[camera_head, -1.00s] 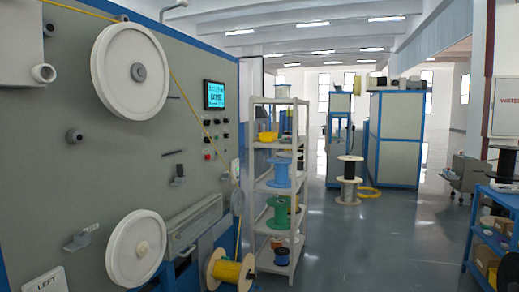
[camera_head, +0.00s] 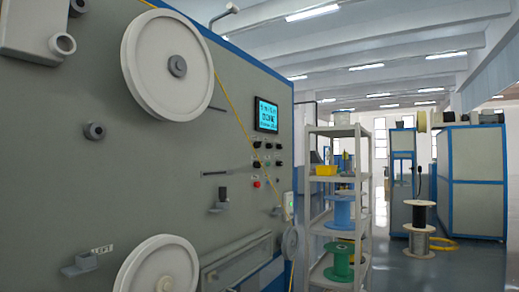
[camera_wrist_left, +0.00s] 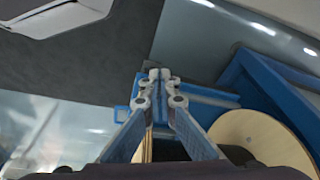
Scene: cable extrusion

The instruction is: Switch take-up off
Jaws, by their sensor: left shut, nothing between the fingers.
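The grey machine panel (camera_head: 80,185) fills the left of the head view. A lit screen (camera_head: 266,115) is at its right end, with several small dark knobs (camera_head: 256,144) and a red button (camera_head: 256,184) below. A white box with a green part (camera_head: 289,206) is lower right of these. I cannot read which control is for the take-up. My left gripper (camera_wrist_left: 160,75) is shut and empty in the left wrist view. No control shows clearly near its fingertips there. Neither gripper can be made out in the head view.
Two large white wheels, upper (camera_head: 168,65) and lower (camera_head: 158,268), and small brackets stick out from the panel. A yellow cable (camera_head: 232,105) runs down across it. A shelf of spools (camera_head: 340,212) stands right of the machine.

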